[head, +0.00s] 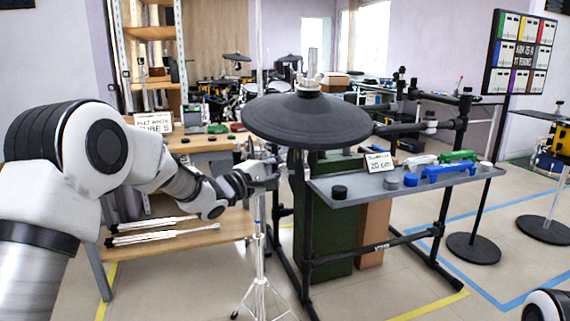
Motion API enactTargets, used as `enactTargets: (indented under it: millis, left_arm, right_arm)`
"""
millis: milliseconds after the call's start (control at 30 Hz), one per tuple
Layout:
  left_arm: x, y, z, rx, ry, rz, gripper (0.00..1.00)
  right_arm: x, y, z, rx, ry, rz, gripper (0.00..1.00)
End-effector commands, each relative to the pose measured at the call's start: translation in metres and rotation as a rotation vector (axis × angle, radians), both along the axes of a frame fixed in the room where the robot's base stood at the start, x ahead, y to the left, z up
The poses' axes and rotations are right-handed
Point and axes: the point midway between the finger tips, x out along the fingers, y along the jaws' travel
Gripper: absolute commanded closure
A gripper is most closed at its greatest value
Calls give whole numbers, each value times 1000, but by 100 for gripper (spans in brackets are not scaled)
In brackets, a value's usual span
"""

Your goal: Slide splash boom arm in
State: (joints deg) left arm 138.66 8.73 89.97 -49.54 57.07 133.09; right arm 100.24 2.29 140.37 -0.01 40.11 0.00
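A large dark cymbal pad (310,122) is in the middle of the head view, with a silver fitting (311,78) on top. A thin chrome stand (258,240) rises from a tripod base on the floor, left of the pad's centre. My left gripper (268,172) is at this stand's upright, just below the pad's left edge. Its fingers overlap the metal fittings there, so I cannot tell if they are shut on anything. I cannot clearly pick out the splash boom arm. My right gripper is out of view; only part of my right arm shows at the bottom right corner.
A wooden bench (190,145) is behind my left arm. A round-based sign stand (473,248) is at right.

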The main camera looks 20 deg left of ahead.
Motion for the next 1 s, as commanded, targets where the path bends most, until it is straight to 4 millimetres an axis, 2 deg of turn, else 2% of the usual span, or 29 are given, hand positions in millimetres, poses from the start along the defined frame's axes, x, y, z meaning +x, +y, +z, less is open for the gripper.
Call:
enactTargets:
  millis: [100,400,600,800,900,1000]
  left_arm:
    - [9,6,5,0,2,2,100]
    - [36,25,-1,-1,0,2,100]
    - [55,38,-5,0,0,3,100]
    - [72,49,-11,0,-3,3,100]
    - [72,49,-14,-1,-2,3,61]
    - [72,49,-14,0,-2,2,60]
  right_arm:
    - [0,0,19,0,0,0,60]
    - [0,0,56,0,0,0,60]
    - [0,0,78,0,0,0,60]
    - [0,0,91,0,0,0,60]
    - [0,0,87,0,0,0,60]
    - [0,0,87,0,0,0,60]
